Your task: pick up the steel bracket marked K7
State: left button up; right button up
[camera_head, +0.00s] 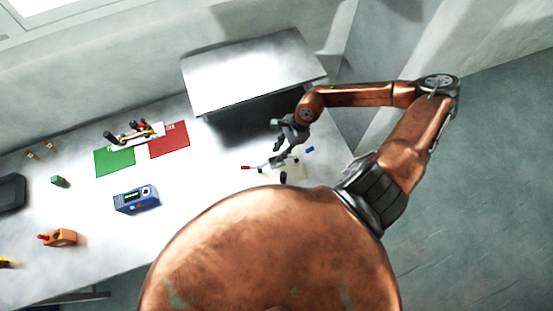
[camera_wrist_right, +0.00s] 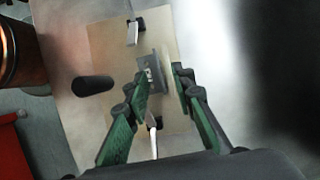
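A grey steel bracket (camera_wrist_right: 152,72) lies on a beige mat (camera_wrist_right: 110,42) in the right wrist view. It bears a small pale mark that is too small to read for sure. My right gripper (camera_wrist_right: 163,82) is open around it. The left finger overlaps the bracket's near left edge in the picture, and a gap shows between the bracket and the right finger. In the head view my right gripper (camera_head: 283,156) points down over the small parts, and the bracket is hard to make out there. My left gripper is not in view.
A dark cylinder (camera_wrist_right: 93,86) and a white-and-black piece (camera_wrist_right: 134,32) lie near the bracket. A raised grey shelf (camera_head: 250,75) stands behind the right gripper. Green (camera_head: 114,163) and red (camera_head: 170,144) mats, a blue meter (camera_head: 135,199) and an orange block (camera_head: 62,238) lie leftward.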

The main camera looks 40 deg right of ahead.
jog(key=shift+x, duration=1.15)
jog(key=shift+c, duration=0.7)
grip_shut()
